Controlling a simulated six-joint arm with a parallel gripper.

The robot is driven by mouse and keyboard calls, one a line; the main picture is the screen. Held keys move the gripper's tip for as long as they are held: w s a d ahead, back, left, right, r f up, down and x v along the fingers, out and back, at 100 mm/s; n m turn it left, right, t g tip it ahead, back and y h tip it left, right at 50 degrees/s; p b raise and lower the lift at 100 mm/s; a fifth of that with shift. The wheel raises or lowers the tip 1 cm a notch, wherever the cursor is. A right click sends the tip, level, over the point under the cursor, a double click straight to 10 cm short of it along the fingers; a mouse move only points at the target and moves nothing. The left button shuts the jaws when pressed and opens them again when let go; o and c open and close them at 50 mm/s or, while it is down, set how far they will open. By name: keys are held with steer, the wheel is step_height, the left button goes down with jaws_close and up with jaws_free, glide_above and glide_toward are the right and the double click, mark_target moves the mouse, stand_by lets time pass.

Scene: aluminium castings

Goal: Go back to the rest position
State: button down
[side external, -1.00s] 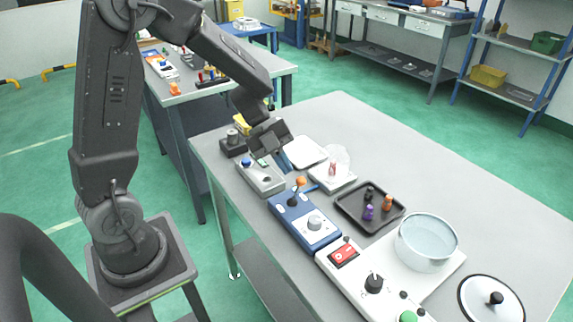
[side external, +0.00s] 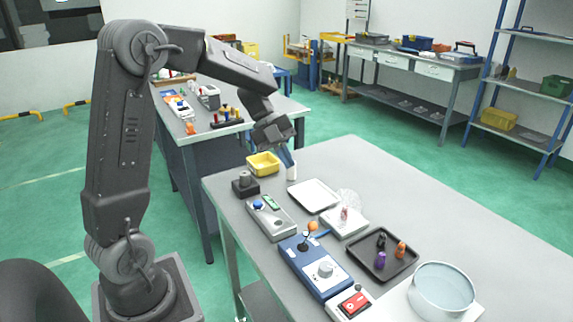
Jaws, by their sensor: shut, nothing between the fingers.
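My gripper (side external: 276,133) hangs from my bent arm above the far left part of the grey table (side external: 470,217). It is dark, points down, and its fingers are small in this view. It is shut, with nothing seen held in it. A slim blue and white object (side external: 291,170) shows just below the gripper, near the yellow bin (side external: 263,164); I cannot tell how far apart it and the gripper are.
Below are a dark block with a knob (side external: 245,186), a grey button box (side external: 271,217), a white tray (side external: 314,196), a blue control box (side external: 314,270), a dark tray (side external: 383,266) and a glass bowl (side external: 443,289). Air above the table's right side is clear.

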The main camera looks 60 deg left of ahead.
steer(key=w+d+r+n+t+y, duration=0.1)
steer(key=d+r+n+t+y, duration=0.25)
steer(key=r+n+t, duration=0.3)
steer(key=w+d+r+n+t+y, duration=0.2)
steer(key=r+n+t+y, duration=0.2)
steer(key=r+n+t, duration=0.25)
steer(key=s+d+f+n+g, duration=0.2)
steer(key=s+n+g, duration=0.1)
steer(key=s, duration=0.4)
steer(key=s+d+f+n+g, duration=0.3)
steer(key=s, duration=0.3)
steer(key=s+d+f+n+g, duration=0.2)
steer(key=s+d+n+g, duration=0.1)
steer(key=s, duration=0.4)
steer(key=shift+s+f+n+g, duration=0.25)
steer(key=shift+s+n+g, duration=0.15)
steer(key=shift+n, duration=0.2)
